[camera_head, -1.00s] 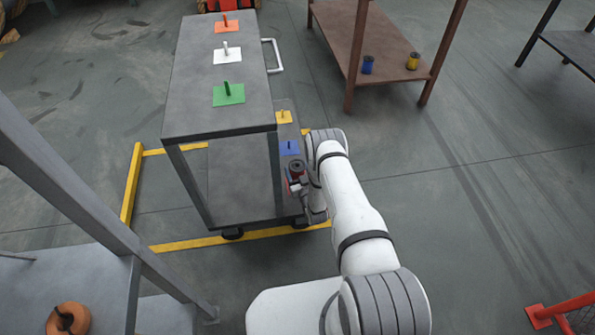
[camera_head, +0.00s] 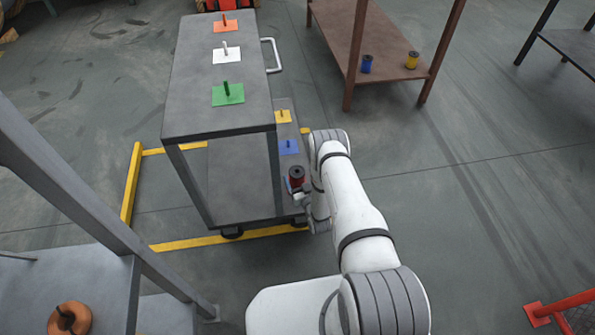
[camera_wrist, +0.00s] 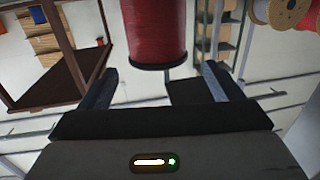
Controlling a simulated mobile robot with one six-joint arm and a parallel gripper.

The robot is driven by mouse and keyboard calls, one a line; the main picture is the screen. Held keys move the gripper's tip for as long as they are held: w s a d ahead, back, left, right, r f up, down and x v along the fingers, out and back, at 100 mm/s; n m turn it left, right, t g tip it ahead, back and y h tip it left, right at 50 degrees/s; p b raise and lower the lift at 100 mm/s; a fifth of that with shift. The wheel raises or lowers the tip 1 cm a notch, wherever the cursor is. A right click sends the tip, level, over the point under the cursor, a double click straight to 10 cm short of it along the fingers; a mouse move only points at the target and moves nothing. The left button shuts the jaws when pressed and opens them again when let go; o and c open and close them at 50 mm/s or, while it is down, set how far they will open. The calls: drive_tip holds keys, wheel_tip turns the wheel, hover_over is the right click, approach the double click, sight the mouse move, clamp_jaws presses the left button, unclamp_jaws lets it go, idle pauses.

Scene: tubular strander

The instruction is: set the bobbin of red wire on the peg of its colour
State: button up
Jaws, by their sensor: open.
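The bobbin of red wire (camera_head: 296,176) stands upright, dark flange up, at the near end of the cart's lower shelf (camera_head: 284,105). Whatever is directly under it is hidden, and no red plate or peg shows. In the wrist view the red bobbin (camera_wrist: 157,30) is ahead, at the top middle, cut off by the frame edge. My gripper (camera_wrist: 159,72) is open, its two fingers apart on either side below the bobbin, with clear gaps and no visible contact. In the head view my gripper (camera_head: 303,196) is small and partly hidden beside the bobbin.
The lower shelf also has a blue peg plate (camera_head: 289,147) and a yellow one (camera_head: 283,117). The cart top (camera_head: 190,100) has green (camera_head: 228,95), white (camera_head: 227,56) and orange (camera_head: 226,27) peg plates. Blue (camera_head: 367,65) and yellow (camera_head: 412,61) bobbins stand on a brown rack.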

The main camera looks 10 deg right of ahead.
drive_tip(key=s, duration=0.4)
drive_tip(key=shift+d, duration=0.3)
